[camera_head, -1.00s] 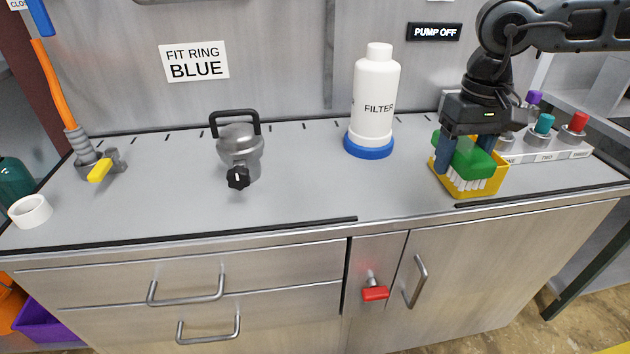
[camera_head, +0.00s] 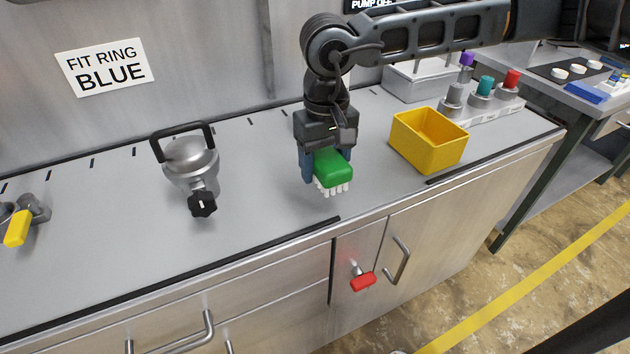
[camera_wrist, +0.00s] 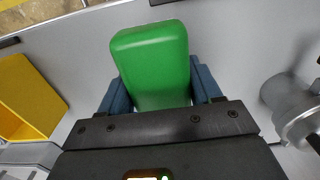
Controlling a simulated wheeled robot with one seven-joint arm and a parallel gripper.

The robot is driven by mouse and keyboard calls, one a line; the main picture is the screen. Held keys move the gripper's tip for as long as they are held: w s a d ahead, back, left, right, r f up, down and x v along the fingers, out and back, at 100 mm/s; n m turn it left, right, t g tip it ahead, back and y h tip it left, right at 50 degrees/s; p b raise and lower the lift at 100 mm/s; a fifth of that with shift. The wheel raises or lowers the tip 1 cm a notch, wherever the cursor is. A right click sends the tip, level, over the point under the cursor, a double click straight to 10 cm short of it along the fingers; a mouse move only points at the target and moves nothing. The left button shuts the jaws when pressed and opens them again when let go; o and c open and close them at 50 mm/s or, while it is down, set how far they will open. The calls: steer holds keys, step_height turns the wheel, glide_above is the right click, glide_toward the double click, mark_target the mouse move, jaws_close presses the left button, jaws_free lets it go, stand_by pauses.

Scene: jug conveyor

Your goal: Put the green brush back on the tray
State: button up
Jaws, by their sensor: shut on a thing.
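The green brush (camera_head: 333,167) is in my gripper (camera_head: 326,172), its white bristles pointing down. The blue fingers are on either side of the green block, which also shows in the wrist view (camera_wrist: 152,62). The brush is over the grey bench top, left of the yellow box and apart from it; I cannot tell its exact height. The open yellow box (camera_head: 428,142) looks empty and shows in the wrist view too (camera_wrist: 28,98). I cannot make out which thing is the tray.
A grey jug (camera_head: 192,165) with a black handle and knob stands left of my gripper. A strip with coloured knobs (camera_head: 484,88) lies behind the box. A side bench (camera_head: 545,85) stands at the right. The bench top between jug and gripper is clear.

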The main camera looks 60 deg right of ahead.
mark_target(316, 201)
steer(key=shift+w+a+f, duration=0.2)
steer(key=shift+a+f, duration=0.15)
steer(key=shift+a, duration=0.1)
steer(key=shift+w+a+f, duration=0.2)
steer(key=shift+a+f, duration=0.15)
steer(key=shift+a, duration=0.1)
step_height(316, 201, down, 4)
steer(key=shift+r+p, duration=0.25)
steer(key=shift+p, duration=0.5)
steer(key=shift+f, duration=0.1)
steer(key=shift+f+b, duration=0.2)
steer(key=shift+b, duration=0.1)
steer(key=o, duration=1.4)
steer(key=shift+r, duration=0.1)
